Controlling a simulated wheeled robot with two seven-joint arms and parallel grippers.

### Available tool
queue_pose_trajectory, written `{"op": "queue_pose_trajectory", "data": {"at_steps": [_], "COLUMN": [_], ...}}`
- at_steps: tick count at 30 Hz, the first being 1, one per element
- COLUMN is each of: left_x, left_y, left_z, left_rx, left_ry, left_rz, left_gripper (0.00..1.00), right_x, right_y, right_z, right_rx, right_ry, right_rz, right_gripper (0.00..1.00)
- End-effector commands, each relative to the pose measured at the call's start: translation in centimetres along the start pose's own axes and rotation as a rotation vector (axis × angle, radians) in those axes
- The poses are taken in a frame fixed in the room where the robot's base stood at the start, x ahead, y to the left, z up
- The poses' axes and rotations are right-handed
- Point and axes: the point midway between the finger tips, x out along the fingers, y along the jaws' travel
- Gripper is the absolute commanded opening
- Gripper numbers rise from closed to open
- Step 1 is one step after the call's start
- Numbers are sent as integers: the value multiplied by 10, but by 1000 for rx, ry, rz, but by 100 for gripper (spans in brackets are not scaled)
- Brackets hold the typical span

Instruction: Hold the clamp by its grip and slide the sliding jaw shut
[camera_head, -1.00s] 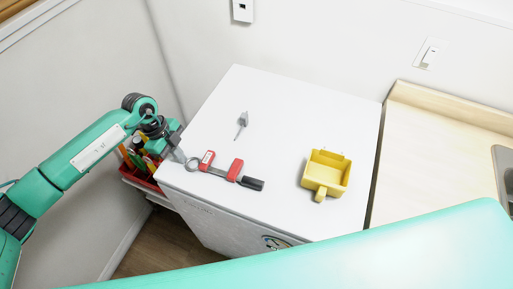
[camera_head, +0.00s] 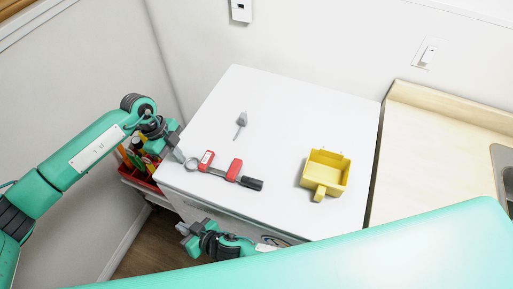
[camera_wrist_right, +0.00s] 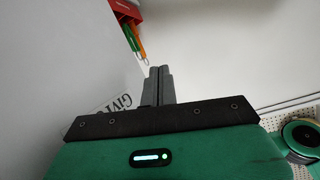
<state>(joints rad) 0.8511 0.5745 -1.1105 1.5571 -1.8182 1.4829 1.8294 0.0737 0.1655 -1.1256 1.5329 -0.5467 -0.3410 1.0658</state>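The clamp lies flat on the white cabinet top, left of its middle. Its red end jaw (camera_head: 206,160) is at the left, and a second red jaw, the sliding jaw (camera_head: 234,170), is apart from it along the bar. The black grip (camera_head: 251,184) points to the lower right. My left gripper (camera_head: 179,155) is at the cabinet's left edge, beside a grey ring and left of the clamp; its finger opening cannot be made out. My right gripper (camera_head: 183,230) is below the cabinet's front edge, apart from the clamp. Its fingers look shut and empty in the right wrist view (camera_wrist_right: 158,85).
A yellow bin (camera_head: 327,172) stands on the right of the white top (camera_head: 290,110). A small grey pointed tool (camera_head: 241,124) lies behind the clamp. The grey ring (camera_head: 192,164) is near the left edge. A red bin (camera_head: 140,180) with tools hangs at left.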

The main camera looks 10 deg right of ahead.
Motion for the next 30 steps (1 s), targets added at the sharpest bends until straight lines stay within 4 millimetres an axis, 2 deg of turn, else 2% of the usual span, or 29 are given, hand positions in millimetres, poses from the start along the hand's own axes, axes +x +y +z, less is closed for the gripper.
{"op": "queue_pose_trajectory", "data": {"at_steps": [1,3,5,7,9,11,14,18,22,30], "left_x": [0,0,0,0,0,0,0,0,1,1], "left_y": [0,0,0,0,0,0,0,0,0,0], "left_z": [0,0,0,0,0,0,0,0,0,0], "left_rx": [0,0,0,0,0,0,0,0,0,0], "left_ry": [0,0,0,0,0,0,0,0,0,0], "left_rz": [0,0,0,0,0,0,0,1,1,0], "left_gripper": [0,0,0,0,0,0,0,0,0,0], "right_x": [-1,-3,-5,-7,-12,-21,-41,-79,-88,-100], "right_y": [-13,-25,-25,-10,13,34,68,114,132,147], "right_z": [-28,-65,-99,-136,-168,-193,-235,-288,-290,-270], "right_rx": [-6,-13,-26,-41,-33,8,136,361,367,189], "right_ry": [50,114,166,210,238,263,319,382,271,-55], "right_rz": [-22,-27,9,97,198,271,354,414,430,409], "right_gripper": [0,0,0,0,0,0,0,0,0,0]}}
